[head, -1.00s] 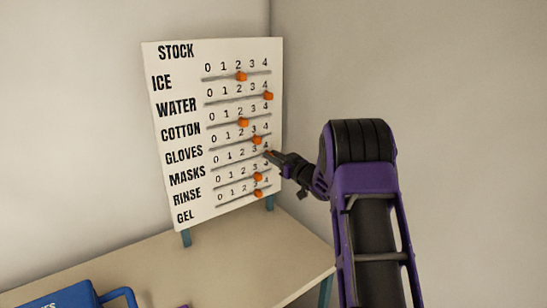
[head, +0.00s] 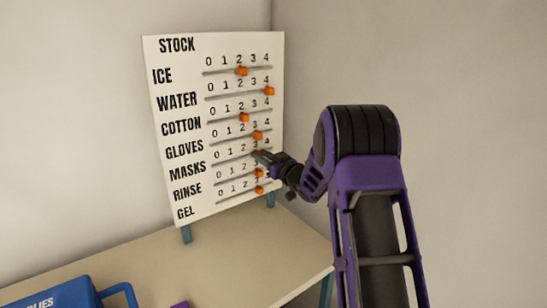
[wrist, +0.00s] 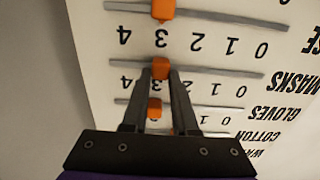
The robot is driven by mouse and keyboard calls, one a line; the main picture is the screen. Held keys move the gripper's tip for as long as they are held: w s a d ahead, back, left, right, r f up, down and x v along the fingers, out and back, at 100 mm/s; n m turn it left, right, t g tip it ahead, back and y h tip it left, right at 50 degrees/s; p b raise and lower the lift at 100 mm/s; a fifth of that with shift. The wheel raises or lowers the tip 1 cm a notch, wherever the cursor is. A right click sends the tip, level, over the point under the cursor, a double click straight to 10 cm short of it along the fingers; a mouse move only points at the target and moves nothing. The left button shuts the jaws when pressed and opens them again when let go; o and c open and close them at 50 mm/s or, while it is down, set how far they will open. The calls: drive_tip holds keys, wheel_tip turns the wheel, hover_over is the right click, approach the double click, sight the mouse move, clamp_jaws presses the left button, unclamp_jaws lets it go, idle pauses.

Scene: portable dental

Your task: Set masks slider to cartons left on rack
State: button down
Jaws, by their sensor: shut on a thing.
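The white stock board (head: 205,50) stands on the table with labelled rows of orange sliders. My gripper (head: 259,155) is at the MASKS row in the head view, hiding most of its slider there. In the wrist view, where the board appears upside down, my gripper (wrist: 160,72) is shut on the orange MASKS slider (wrist: 160,67). The slider stands at about 3 on its 0 to 4 track. No rack or cartons are in view.
The gloves slider (head: 257,135) is just above my gripper, and the rinse slider (head: 258,173) just below. A blue case (head: 60,295) with a handle is at the lower left of the table (head: 220,255). A wall is close to the right.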

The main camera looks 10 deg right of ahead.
sight(231, 158)
drive_tip(key=s+a+b, duration=0.1)
drive_tip(key=a, duration=0.1)
drive_tip(key=s+a+b, duration=0.1)
drive_tip(key=a, duration=0.2)
drive_tip(key=s+a, duration=0.1)
drive_tip(key=a, duration=0.2)
drive_tip(key=shift+s+b, duration=0.35)
drive_tip(key=shift+b, duration=0.05)
drive_tip(key=c, duration=0.7)
unclamp_jaws()
drive_tip(key=v, duration=1.7)
drive_tip(key=shift+s+d, duration=0.15)
